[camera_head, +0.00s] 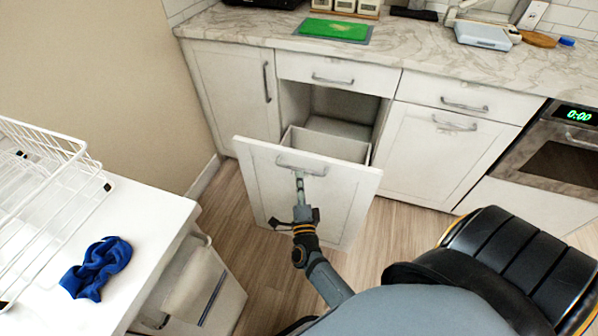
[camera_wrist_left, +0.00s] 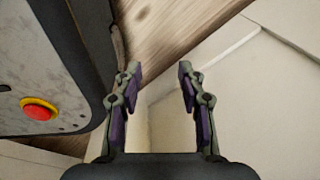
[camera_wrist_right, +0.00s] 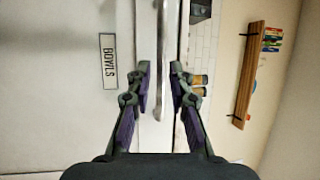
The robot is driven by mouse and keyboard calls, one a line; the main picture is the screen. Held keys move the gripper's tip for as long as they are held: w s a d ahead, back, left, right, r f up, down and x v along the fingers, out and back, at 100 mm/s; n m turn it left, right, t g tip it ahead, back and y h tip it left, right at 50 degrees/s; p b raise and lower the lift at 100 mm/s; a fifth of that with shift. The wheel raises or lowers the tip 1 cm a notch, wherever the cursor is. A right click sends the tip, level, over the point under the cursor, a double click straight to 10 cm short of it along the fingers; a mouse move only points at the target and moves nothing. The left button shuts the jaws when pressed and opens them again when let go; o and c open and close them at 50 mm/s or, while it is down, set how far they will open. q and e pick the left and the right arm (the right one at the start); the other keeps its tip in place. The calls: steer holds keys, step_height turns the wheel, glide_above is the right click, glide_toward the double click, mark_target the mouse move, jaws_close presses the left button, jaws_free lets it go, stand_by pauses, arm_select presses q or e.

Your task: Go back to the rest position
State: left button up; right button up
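My right gripper (camera_head: 300,180) is at the metal handle (camera_head: 312,170) of a white pulled-out drawer (camera_head: 260,190) in the head view. My left gripper (camera_wrist_left: 159,70) is open and empty in the left wrist view, and is not in the head view.
The drawer's open box (camera_head: 326,145) shows behind its front. A white table (camera_head: 135,240) with a wire rack (camera_head: 45,165) and blue cloth (camera_head: 97,268) stands at left. An oven (camera_head: 555,160) is at right. Wood floor (camera_head: 395,232) is free beside the drawer.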

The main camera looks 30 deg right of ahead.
steer(key=v, duration=0.3)
steer(key=shift+s, duration=0.1)
steer(key=shift+a+f, duration=0.1)
